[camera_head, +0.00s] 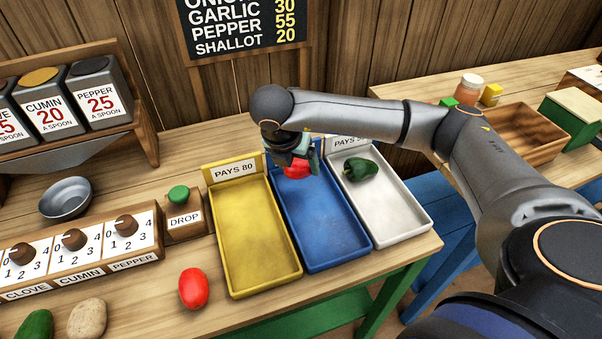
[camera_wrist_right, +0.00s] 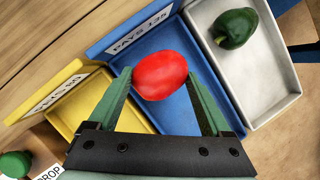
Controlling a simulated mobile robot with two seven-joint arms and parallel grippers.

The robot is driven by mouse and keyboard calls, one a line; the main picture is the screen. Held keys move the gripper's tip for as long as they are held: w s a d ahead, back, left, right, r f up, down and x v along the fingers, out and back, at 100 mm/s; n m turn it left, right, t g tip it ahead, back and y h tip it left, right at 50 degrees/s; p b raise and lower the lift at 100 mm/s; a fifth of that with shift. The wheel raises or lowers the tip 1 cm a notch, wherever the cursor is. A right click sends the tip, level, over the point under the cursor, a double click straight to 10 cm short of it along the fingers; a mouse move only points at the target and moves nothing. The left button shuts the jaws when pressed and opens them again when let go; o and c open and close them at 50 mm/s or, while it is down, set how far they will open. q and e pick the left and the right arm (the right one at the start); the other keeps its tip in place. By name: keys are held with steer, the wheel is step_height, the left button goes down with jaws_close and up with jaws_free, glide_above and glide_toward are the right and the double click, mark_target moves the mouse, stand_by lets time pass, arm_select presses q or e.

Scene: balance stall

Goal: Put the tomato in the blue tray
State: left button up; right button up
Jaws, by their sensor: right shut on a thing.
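My right gripper (camera_head: 292,163) is shut on a red tomato (camera_head: 298,172) at the back end of the blue tray (camera_head: 323,225). In the right wrist view the tomato (camera_wrist_right: 160,75) sits between the two green fingers, with the blue tray (camera_wrist_right: 168,115) behind it. I cannot tell whether the tomato touches the tray floor. The rest of the blue tray is empty. My left gripper is not in view.
The white tray (camera_head: 400,222) at the right holds a green pepper (camera_head: 360,171). The yellow tray is empty. Left stand a DROP button (camera_head: 178,194), a dial box (camera_head: 75,245) and a metal bowl (camera_head: 65,197). A potato (camera_head: 87,318) lies near the front.

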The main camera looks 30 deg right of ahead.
mark_target(301, 175)
steer(key=shift+w+d+f, duration=0.15)
steer(key=shift+d+f, duration=0.3)
steer(key=shift+f, duration=0.05)
steer(key=shift+w+d+f+p, duration=0.15)
steer(key=shift+f+p, duration=0.3)
steer(key=shift+f, duration=1.4)
steer(key=o, duration=1.2)
steer(key=b+v, duration=0.1)
steer(key=v, duration=1.1)
steer(key=shift+d+r, duration=0.1)
